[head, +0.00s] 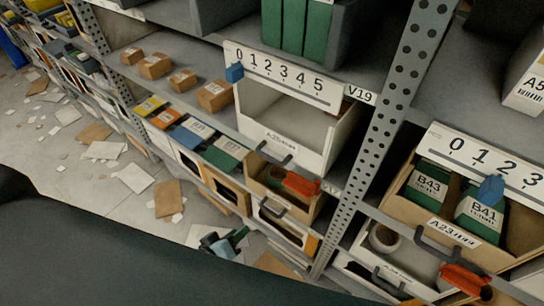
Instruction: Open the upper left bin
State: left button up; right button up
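The upper left bin (290,144) is a white open-topped bin with a dark handle (272,156) and a paper label on its front. It sits on the shelf under a white scale (290,77) numbered 0 to 5, with a blue marker (234,73) near 0. Its inside looks empty; its back is hidden under the scale. My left gripper (226,243) is at the lower middle, below and left of this bin and apart from its handle. It is small and partly hidden behind my dark arm, so its opening is unclear. My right gripper is not in view.
A brown bin (262,181) with a red part (301,185) is below. A perforated post (375,130) separates the right bin (437,228), holding B43 and B41 boxes. Small cartons (154,66) stand left. Papers (135,178) litter the floor.

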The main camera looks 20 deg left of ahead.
aim_at(271, 157)
pick_arm(q)
jog(key=w+d+r+n+t+h, duration=0.1)
jog(key=w+r+n+t+h, duration=0.15)
jog(key=w+r+n, duration=0.75)
jog(key=shift+w+d+f+m+y, duration=0.15)
jog(key=shift+w+d+m, duration=0.3)
jog(key=shift+w, duration=1.25)
jog(key=shift+w+d+f+m, duration=0.15)
jog(key=shift+w+d+m, duration=0.25)
jog(key=shift+w, duration=1.3)
jog(key=shift+w+d+f+m+y, duration=0.15)
jog(key=shift+w+d+m, duration=0.3)
jog(key=shift+w, duration=1.25)
grip_shut()
